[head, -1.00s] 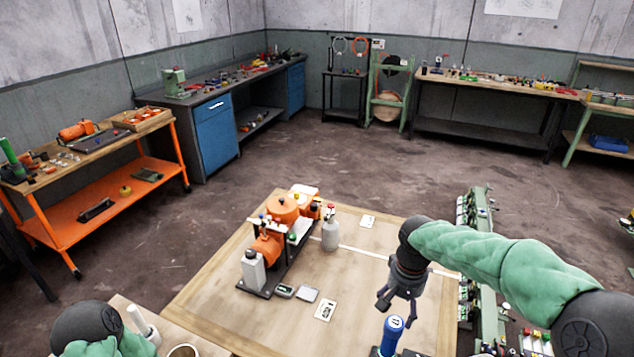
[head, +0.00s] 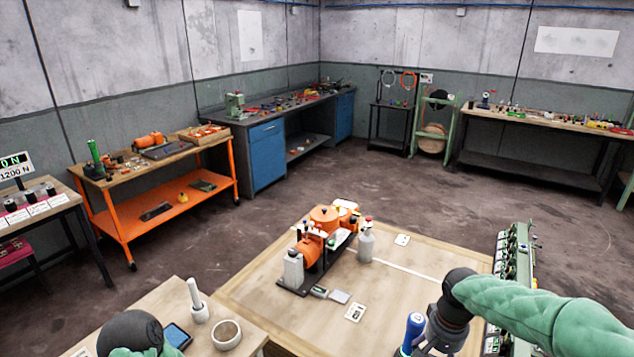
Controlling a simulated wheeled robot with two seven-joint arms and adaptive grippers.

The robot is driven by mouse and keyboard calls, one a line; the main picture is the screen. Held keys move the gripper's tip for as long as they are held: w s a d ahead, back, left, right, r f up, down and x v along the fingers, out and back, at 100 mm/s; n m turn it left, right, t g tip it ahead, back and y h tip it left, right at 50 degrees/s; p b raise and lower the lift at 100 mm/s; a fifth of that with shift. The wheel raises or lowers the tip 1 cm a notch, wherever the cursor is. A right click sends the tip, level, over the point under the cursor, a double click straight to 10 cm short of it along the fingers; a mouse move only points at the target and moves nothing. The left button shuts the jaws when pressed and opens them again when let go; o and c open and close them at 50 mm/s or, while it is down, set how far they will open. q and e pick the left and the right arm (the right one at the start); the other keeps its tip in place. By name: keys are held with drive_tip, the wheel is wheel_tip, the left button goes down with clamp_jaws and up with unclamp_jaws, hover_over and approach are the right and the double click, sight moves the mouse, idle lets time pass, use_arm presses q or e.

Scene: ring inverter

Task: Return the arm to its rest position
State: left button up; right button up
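My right arm, in a green sleeve, comes in from the lower right of the head view. Its gripper (head: 432,340) points down over the right front of the wooden table (head: 262,298), beside a blue-handled tool (head: 413,330). The fingers are cut off or hidden at the lower edge, so I cannot tell whether they are open or whether they touch the tool. My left arm shows only as a dark joint and green sleeve at the lower left. My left gripper is out of view.
An orange machine (head: 322,240) on a dark base stands on the table, with a grey bottle (head: 366,242) beside it. A side table at lower left holds a mortar (head: 227,334), a pestle stand (head: 199,308) and a phone (head: 178,335). Open floor lies beyond.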

drive_tip(key=s+a+f+n+y, duration=0.1)
drive_tip(key=a+f, duration=0.4)
drive_tip(key=f, duration=0.4)
drive_tip(key=s+a+f+n+y, duration=0.1)
drive_tip(key=s+a+f+y, duration=0.1)
drive_tip(key=a+f, duration=0.5)
drive_tip(key=s+a+f, duration=0.2)
drive_tip(key=s+f, duration=0.5)
drive_tip(key=f, duration=0.1)
drive_tip(key=s+a+f, duration=0.3)
drive_tip(key=s+f, duration=0.3)
drive_tip(key=f, duration=0.1)
drive_tip(key=shift+s+f+y, duration=0.3)
drive_tip(key=shift+s+f, duration=0.05)
drive_tip(key=shift+f, duration=0.05)
